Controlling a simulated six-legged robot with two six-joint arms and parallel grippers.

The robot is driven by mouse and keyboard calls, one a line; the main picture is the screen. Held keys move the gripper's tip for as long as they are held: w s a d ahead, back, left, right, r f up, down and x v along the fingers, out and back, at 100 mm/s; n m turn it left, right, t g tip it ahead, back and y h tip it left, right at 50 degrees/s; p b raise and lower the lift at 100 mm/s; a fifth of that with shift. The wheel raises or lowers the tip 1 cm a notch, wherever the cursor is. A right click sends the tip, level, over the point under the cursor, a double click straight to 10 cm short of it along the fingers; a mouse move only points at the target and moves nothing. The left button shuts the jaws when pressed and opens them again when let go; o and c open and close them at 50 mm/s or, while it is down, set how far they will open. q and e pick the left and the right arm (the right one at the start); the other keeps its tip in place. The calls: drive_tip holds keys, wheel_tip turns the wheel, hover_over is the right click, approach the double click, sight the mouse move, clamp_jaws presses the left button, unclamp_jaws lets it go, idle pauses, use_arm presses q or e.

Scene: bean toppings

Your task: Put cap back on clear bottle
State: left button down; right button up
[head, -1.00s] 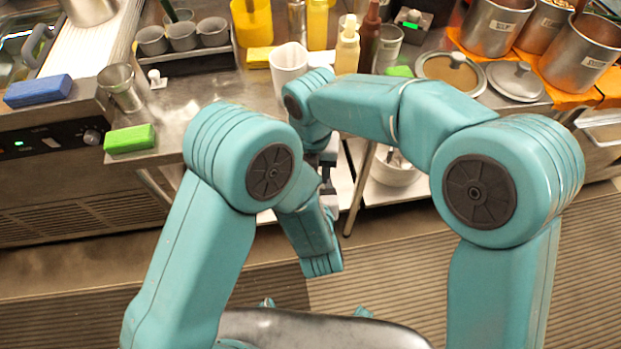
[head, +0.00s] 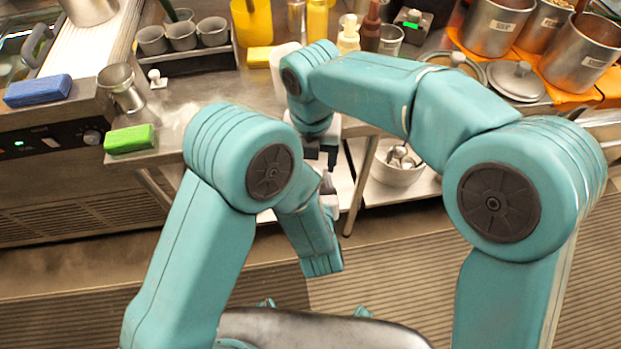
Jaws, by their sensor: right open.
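A whitish, open-topped container (head: 280,68), which seems to be the clear bottle, stands on the steel counter. My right arm hides much of it. A small white nozzle-like piece (head: 155,78), possibly the cap, sits on the counter to the left beside a metal cup. My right gripper (head: 322,160) hangs below its wrist in front of the counter edge, open, with nothing seen in it. My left gripper (head: 328,186) shows just below it, mostly hidden behind my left arm; its jaws are unclear.
A green sponge (head: 130,138) and blue sponge (head: 38,90) lie at left. A yellow container (head: 252,22), sauce bottles (head: 348,35) and steel pots (head: 497,27) stand behind. A bowl with utensils (head: 398,168) is on the lower shelf. The counter between nozzle piece and bottle is clear.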

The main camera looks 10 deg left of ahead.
wheel_tip(320, 180, up, 4)
drive_tip(key=n, duration=0.3)
drive_tip(key=shift+f, duration=0.25)
drive_tip(key=shift+f, duration=4.05)
drive_tip(key=c, duration=1.1)
drive_tip(key=m, duration=0.3)
